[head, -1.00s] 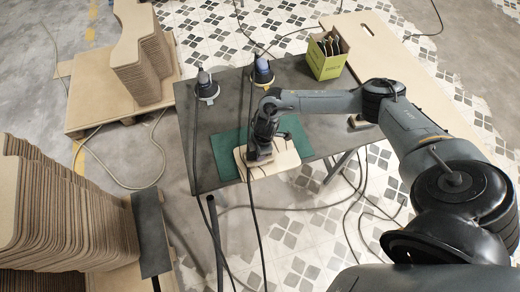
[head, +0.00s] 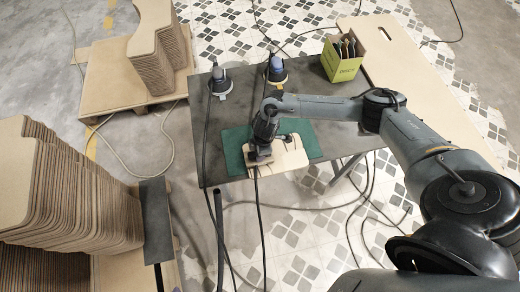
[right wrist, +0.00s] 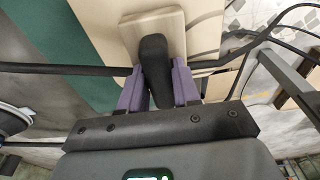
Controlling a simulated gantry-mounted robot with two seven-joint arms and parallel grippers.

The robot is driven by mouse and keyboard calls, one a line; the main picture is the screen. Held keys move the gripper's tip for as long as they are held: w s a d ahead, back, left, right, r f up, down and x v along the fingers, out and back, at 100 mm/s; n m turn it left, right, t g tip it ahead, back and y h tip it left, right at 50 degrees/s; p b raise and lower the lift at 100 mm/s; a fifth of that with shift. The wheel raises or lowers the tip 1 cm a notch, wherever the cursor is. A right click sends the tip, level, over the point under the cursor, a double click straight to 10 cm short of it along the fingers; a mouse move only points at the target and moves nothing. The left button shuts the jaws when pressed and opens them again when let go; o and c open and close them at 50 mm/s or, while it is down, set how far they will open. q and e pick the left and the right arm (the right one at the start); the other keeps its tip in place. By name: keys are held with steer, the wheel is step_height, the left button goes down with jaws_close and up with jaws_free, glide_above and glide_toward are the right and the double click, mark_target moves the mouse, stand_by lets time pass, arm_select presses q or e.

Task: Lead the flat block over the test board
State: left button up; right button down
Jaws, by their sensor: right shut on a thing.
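The test board (head: 289,159) is a pale wooden board lying on a green mat (head: 233,146), at the front edge of the dark table. My right gripper (head: 262,146) is over the board's left part. In the right wrist view, its purple fingers (right wrist: 158,90) are shut on the black handle of the flat block (right wrist: 130,35). The block is tan, with its underside hidden; it appears to rest on the board (right wrist: 203,35), though contact cannot be seen clearly. The flat block (head: 259,158) is partly hidden by the gripper in the head view. My left gripper is not in view.
Two corded sanders (head: 220,82) (head: 276,70) stand at the table's back edge. A green box (head: 343,60) stands at the back right. Cables run across the table and past the board. Stacks of curved boards (head: 60,200) stand at the left.

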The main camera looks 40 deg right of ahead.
mark_target(251, 154)
steer(key=shift+w+a+r+p, duration=0.1)
steer(key=shift+w+a+p, duration=0.1)
steer(key=shift+w+a, duration=0.4)
steer(key=shift+w+a+p, duration=0.15)
steer(key=shift+w+a, duration=0.1)
steer(key=shift+a, duration=0.55)
steer(key=shift+w+d+f+b, duration=0.2)
steer(key=shift+w+d+b, duration=0.25)
steer(key=shift+w, duration=0.2)
steer(key=shift+w+d+b, duration=0.5)
steer(key=shift+w+d, duration=0.2)
steer(key=shift+w, duration=0.3)
steer(key=shift+s+d, duration=0.1)
steer(key=shift+d, duration=0.05)
steer(key=shift+s+d+p, duration=0.2)
steer(key=shift+d+p, duration=0.15)
steer(key=shift+p, duration=0.1)
steer(key=shift+s+d+p, duration=0.55)
steer(key=shift+s+d, duration=0.05)
steer(key=shift+d, duration=0.35)
steer(key=shift+d, duration=0.1)
